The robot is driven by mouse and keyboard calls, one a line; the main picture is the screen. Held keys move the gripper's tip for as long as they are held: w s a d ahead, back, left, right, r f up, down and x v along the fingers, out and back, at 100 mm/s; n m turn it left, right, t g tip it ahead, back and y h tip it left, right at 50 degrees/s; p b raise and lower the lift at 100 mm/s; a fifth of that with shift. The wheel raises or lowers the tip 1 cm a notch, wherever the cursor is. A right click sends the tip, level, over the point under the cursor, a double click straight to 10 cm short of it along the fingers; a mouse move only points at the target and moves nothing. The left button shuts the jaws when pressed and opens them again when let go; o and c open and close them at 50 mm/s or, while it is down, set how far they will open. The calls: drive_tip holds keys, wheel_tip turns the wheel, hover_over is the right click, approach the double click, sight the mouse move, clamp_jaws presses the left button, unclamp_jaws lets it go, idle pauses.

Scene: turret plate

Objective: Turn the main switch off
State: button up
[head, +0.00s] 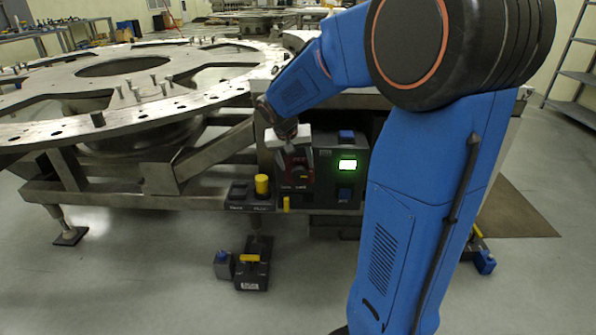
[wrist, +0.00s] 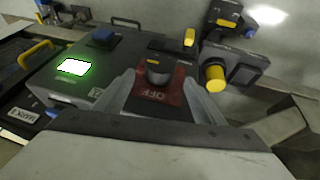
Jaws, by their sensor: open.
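A dark rotary switch knob (wrist: 158,72) stands on a red plate (wrist: 157,95) marked OFF, on the grey control box (wrist: 112,62). In the wrist view my gripper (wrist: 159,80) is open, one finger on each side of the knob. The fingers look apart from the knob, but I cannot tell for sure. In the head view the control box (head: 326,158) stands under the big plate's edge, and my gripper (head: 294,150) is in front of its left part. The knob's exact setting is hard to read.
The box has a lit green display (head: 348,165) and a blue button (head: 346,135). A yellow button (head: 262,184) sits on a dark block just left. A dark unit with a yellow handle (head: 250,259) is on the floor. The large ring plate (head: 70,128) spreads left.

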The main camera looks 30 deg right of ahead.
sight(298, 169)
drive_tip(key=shift+x, duration=2.45)
drive_tip(key=shift+c, duration=0.5)
drive_tip(key=c, duration=1)
